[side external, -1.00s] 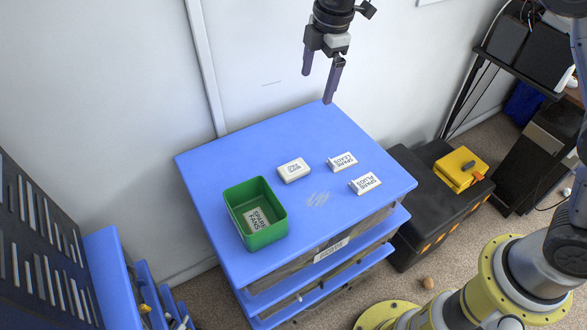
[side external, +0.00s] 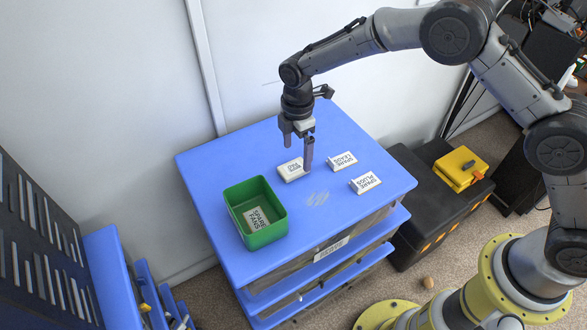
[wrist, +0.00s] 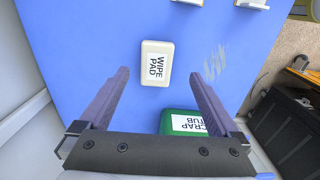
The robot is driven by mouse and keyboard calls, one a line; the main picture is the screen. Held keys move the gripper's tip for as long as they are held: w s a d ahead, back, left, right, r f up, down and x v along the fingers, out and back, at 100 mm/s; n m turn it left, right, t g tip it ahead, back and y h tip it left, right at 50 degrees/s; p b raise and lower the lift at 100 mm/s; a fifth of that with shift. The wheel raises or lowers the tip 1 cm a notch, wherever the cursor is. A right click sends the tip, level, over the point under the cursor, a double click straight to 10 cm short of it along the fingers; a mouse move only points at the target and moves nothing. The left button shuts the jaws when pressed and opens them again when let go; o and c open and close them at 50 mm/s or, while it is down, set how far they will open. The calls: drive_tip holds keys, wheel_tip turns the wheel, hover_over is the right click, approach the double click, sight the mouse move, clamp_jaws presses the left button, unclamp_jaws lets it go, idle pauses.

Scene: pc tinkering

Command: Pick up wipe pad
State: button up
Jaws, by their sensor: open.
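The wipe pad (side external: 289,171) is a small white block with a printed label, lying flat on the blue cabinet top. In the wrist view the wipe pad (wrist: 157,63) reads "WIPE PAD" and lies ahead of the fingers, a little left of the middle between them. My gripper (side external: 297,157) is open and empty above the cabinet top, close to the pad; one finger partly covers the pad's right end in the side view. In the wrist view both fingers of my gripper (wrist: 160,80) are spread apart with nothing between them.
A green tub (side external: 256,212) stands front left of the pad; its wrist-view label (wrist: 188,123) reads "SCRAP TUB". White blocks labelled spare leads (side external: 342,161) and spare plugs (side external: 365,182) lie to the right. The blue cabinet top (side external: 225,165) is otherwise mostly clear.

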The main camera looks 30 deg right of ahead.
sight(293, 167)
drive_tip(key=shift+w+a+f, duration=0.15)
drive_tip(key=shift+a+f, duration=0.05)
drive_tip(key=shift+f, duration=1.1)
drive_tip(key=shift+w+a+f, duration=0.15)
drive_tip(key=shift+f, duration=1.15)
drive_tip(key=c, duration=1.4)
drive_tip(key=shift+c, duration=0.2)
drive_tip(key=shift+r, duration=0.15)
drive_tip(key=shift+r, duration=0.55)
drive_tip(key=s+d+r, duration=0.5)
drive_tip(key=s+r, duration=0.6)
drive_tip(key=s, duration=0.2)
drive_tip(key=shift+r, duration=0.35)
